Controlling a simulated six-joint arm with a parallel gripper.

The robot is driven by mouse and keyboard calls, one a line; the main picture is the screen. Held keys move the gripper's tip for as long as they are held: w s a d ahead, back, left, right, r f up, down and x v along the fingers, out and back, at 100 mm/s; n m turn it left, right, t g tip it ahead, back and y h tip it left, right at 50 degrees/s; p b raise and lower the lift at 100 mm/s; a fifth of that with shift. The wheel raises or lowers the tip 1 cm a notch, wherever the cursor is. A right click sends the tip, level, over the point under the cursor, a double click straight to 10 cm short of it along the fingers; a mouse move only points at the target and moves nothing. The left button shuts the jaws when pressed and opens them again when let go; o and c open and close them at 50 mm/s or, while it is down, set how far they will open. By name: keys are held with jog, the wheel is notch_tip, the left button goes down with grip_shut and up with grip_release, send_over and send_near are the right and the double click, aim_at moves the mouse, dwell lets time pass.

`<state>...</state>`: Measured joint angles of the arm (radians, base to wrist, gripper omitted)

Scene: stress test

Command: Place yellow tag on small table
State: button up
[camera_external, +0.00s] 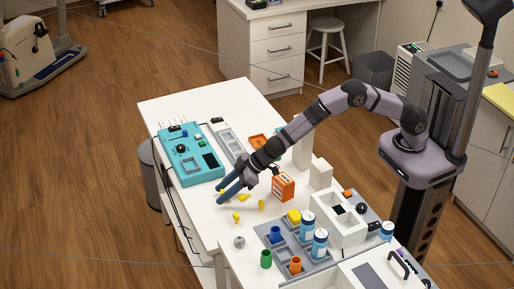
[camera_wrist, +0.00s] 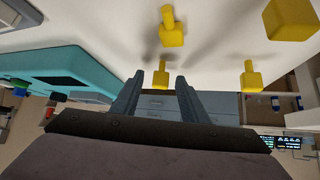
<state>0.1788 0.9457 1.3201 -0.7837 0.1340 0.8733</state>
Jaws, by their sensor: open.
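Several small yellow tags lie or stand on the white table (camera_external: 205,212). One yellow tag (camera_external: 237,217) is near its front edge, another (camera_external: 261,205) is to the right, and another (camera_external: 243,198) is close beside my fingers. My gripper (camera_external: 221,193) is low over the table, its fingers apart, with a yellow piece by the tips. In the wrist view, a yellow tag (camera_wrist: 161,78) shows between the two fingertips; I cannot tell whether they touch it. Which surface is the small table is unclear.
A teal panel (camera_external: 178,165) lies left of my gripper. An orange box (camera_external: 283,187) stands to the right. A grey tray (camera_external: 275,240) with blue-and-white canisters (camera_external: 308,225), a yellow block (camera_external: 293,216) and cups is at the front right. The table's left front edge is mostly clear.

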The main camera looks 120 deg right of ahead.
aim_at(222, 191)
jog(key=shift+w+d+f, duration=0.1)
jog(key=shift+w+f, duration=0.1)
jog(key=shift+f, duration=0.05)
jog(key=shift+c, duration=0.3)
grip_shut()
notch_tip(222, 191, up, 10)
jog(key=p, duration=0.3)
